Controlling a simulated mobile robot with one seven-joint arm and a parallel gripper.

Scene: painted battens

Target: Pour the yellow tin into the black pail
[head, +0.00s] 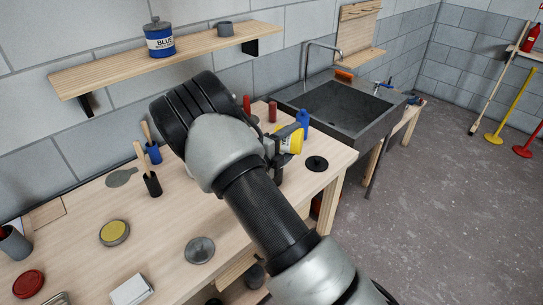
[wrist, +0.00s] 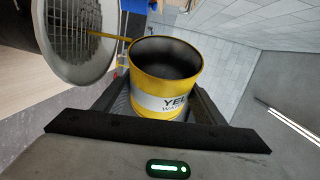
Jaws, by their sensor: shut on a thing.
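The yellow tin (wrist: 168,85) is gripped in my gripper (wrist: 155,115), its open dark mouth showing in the wrist view. It also shows in the head view as a yellow tin (head: 291,139), tipped over beside my wrist. A thin yellow streak (wrist: 110,36) runs from the tin's rim to a wide round grey opening with a mesh inside (wrist: 82,38), left of the tin.
On the bench (head: 170,215) are a yellow lid (head: 114,232), a grey round dish (head: 200,250), a black knobbed lid (head: 317,163) and brush pots (head: 152,185). A blue tin (head: 159,40) stands on the shelf above. A dark sink (head: 342,105) lies right of the bench.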

